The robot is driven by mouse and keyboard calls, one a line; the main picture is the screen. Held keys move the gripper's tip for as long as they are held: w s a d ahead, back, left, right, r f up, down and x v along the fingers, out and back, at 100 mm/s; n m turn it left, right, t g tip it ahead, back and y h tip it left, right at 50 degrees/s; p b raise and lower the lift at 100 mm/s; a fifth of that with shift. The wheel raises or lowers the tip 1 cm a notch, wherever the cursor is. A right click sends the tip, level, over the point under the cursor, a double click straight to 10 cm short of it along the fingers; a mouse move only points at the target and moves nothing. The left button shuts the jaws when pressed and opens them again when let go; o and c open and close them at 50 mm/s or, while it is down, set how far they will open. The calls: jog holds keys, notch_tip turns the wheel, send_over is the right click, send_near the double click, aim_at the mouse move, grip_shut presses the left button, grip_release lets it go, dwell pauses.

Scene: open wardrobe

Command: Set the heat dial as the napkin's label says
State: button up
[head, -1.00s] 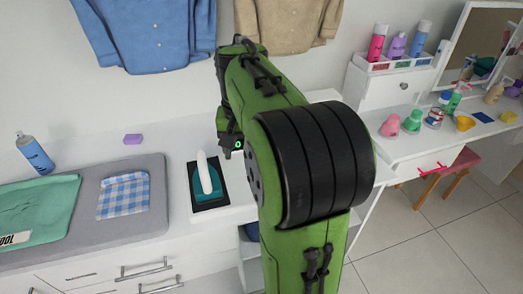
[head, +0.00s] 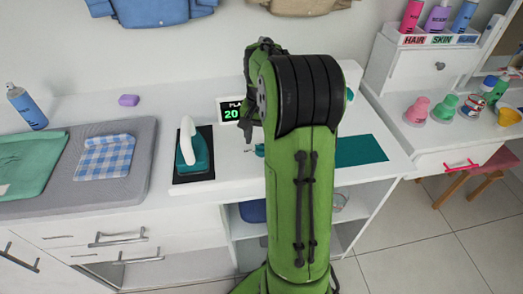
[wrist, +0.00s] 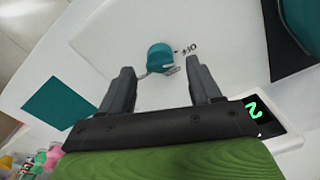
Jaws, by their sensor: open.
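The heat dial (wrist: 160,55) is a teal knob on the white worktop in the wrist view, with an OFF mark printed beside it. My gripper (wrist: 159,66) is open, its fingers on either side of the dial in the picture; I cannot tell if they touch it. In the head view my arm hides most of the dial. A display (head: 231,110) there reads "PLA" and "20", cut off by my arm; it also shows in the wrist view (wrist: 258,116). The blue checked napkin (head: 104,157) lies on the grey pad; no label on it is readable.
A teal iron (head: 193,155) stands on a black plate (head: 178,177) left of my arm. A green cloth (head: 30,160) lies left of the napkin. A flat teal sheet (head: 362,151) lies to the right. A spray bottle (head: 28,108) stands at the back left.

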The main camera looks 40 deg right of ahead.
aim_at(261, 145)
notch_tip(261, 145, down, 3)
jog(key=shift+f+b, duration=0.1)
jog(key=shift+b, duration=0.25)
jog(key=shift+c, duration=0.4)
jog(key=c, duration=1)
jog(key=shift+o, duration=0.2)
